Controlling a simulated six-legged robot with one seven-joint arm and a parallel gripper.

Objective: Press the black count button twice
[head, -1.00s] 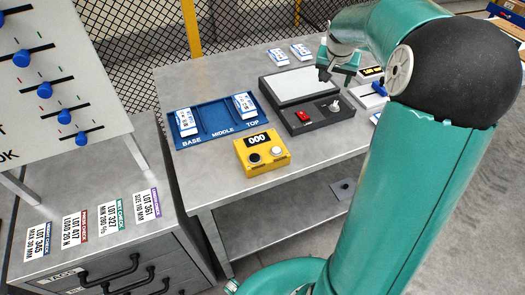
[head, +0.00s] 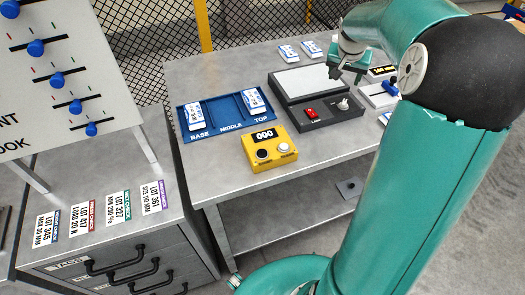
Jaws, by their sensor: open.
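A yellow counter box (head: 270,146) sits near the front edge of the grey bench. Its dark display (head: 265,135) reads 000. The black count button (head: 262,154) is on the left of its top, with a white button (head: 284,148) on the right. My gripper (head: 348,74) is open and empty, above the back right of the bench near the light panel. It is well apart from the counter box, to its upper right.
A blue tray (head: 230,127) marked BASE, MIDDLE, TOP holds white blocks in BASE and TOP. A dark console (head: 330,123) with a red switch and a lever stands right of the counter. A drawer cabinet (head: 110,208) with several tags stands at left.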

